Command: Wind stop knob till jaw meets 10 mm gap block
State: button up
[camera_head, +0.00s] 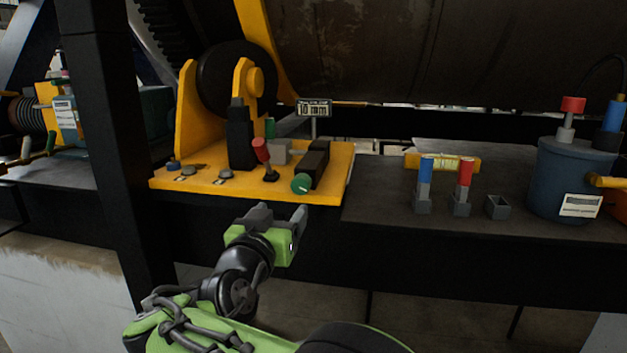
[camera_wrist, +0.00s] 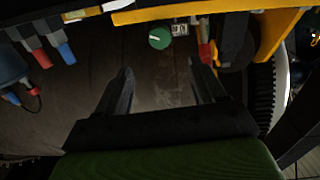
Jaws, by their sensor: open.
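The green stop knob (camera_head: 301,184) sits at the front edge of the yellow base plate (camera_head: 225,187), at the end of a dark slide block (camera_head: 313,163). It also shows in the wrist view (camera_wrist: 159,38), with a pale mark on its face. A grey block (camera_head: 279,152) stands left of the slide; I cannot tell if it is the gap block or touches the jaw. A sign (camera_head: 314,109) reading 10 mm stands behind. My gripper (camera_head: 281,217) is open and empty, below and in front of the knob, apart from it. Its fingers also show in the wrist view (camera_wrist: 158,82).
A red-handled lever (camera_head: 262,152) stands just left of the knob. Small buttons (camera_head: 188,169) lie on the plate's left. To the right are blue and red handles in holders (camera_head: 424,182), an empty holder (camera_head: 498,207) and a blue canister (camera_head: 567,180). A dark post (camera_head: 107,140) rises at left.

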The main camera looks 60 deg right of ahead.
aim_at(299, 186)
jog(key=p+x, duration=0.2)
jog(key=x, duration=1.2)
jog(key=shift+w+d+p, duration=0.1)
jog(key=shift+d+p, duration=0.1)
jog(key=shift+p, duration=0.2)
jog(key=c, duration=1)
jog(key=m+b, duration=0.1)
jog(key=b, duration=0.1)
jog(key=m+b, duration=0.1)
jog(key=b, duration=0.1)
jog(key=shift+f+b, duration=0.25)
jog(key=shift+b, duration=0.1)
jog(key=shift+c, duration=0.2)
jog(key=shift+r+m+b, duration=0.1)
jog(key=shift+m+b, duration=0.95)
jog(key=shift+m, duration=0.05)
jog(key=shift+r+m, duration=0.2)
jog(key=shift+m, duration=0.1)
jog(key=o, duration=1)
